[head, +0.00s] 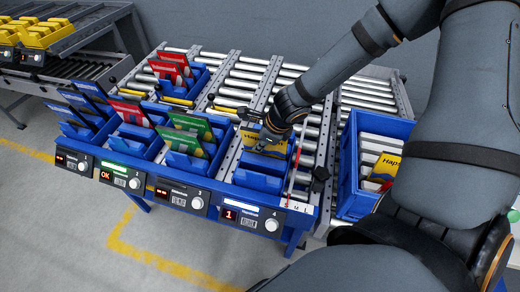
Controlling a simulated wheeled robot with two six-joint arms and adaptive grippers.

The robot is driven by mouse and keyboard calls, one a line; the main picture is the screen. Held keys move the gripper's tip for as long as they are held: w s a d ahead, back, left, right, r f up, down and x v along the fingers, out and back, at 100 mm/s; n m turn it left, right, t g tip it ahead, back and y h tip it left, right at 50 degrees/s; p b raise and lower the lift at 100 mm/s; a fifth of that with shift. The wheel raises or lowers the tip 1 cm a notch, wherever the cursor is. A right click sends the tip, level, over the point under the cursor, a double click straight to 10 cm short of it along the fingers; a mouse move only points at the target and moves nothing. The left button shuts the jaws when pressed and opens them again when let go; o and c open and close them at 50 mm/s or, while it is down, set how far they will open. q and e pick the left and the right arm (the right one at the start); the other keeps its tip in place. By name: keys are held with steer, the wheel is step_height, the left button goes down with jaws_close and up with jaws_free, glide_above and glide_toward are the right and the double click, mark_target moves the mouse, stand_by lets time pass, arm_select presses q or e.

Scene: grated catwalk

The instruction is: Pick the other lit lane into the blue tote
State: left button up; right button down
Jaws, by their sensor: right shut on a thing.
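My right gripper (267,135) reaches down over the fourth lane and is shut on a yellow packet (269,147). The packet is upright in or just above the blue bin (258,183) there; its lower edge is hard to make out. The lane 4 display (231,214) is lit with a red 1. The lane 2 display (106,174) shows OK, with a green light beside it. The blue tote (357,204) stands at the right and holds a yellow packet (386,168) and something red and white. My left gripper is out of view.
Lanes to the left hold blue bins with blue packets (80,102), red packets (131,111) and green packets (190,125). Displays 1 (61,158) and 3 (163,192) show red marks. Bare rollers (245,75) lie behind. A yellow-bin rack (40,33) stands far left.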

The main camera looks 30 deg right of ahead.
steer(key=shift+a+r, duration=0.1)
steer(key=shift+r, duration=0.15)
steer(key=c, duration=1.7)
jaws_free()
steer(key=shift+s, duration=0.1)
steer(key=o, duration=0.3)
steer(key=shift+d, duration=0.2)
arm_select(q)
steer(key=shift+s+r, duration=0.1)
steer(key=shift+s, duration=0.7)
arm_select(e)
steer(key=shift+a, duration=0.1)
steer(key=shift+f+b, duration=0.25)
steer(key=shift+b, duration=0.1)
arm_select(q)
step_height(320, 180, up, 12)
steer(key=p, duration=1.2)
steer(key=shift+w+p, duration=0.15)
steer(key=shift+p, duration=0.2)
arm_select(e)
steer(key=v, duration=1)
steer(key=shift+s+r, duration=0.1)
steer(key=shift+s, duration=0.35)
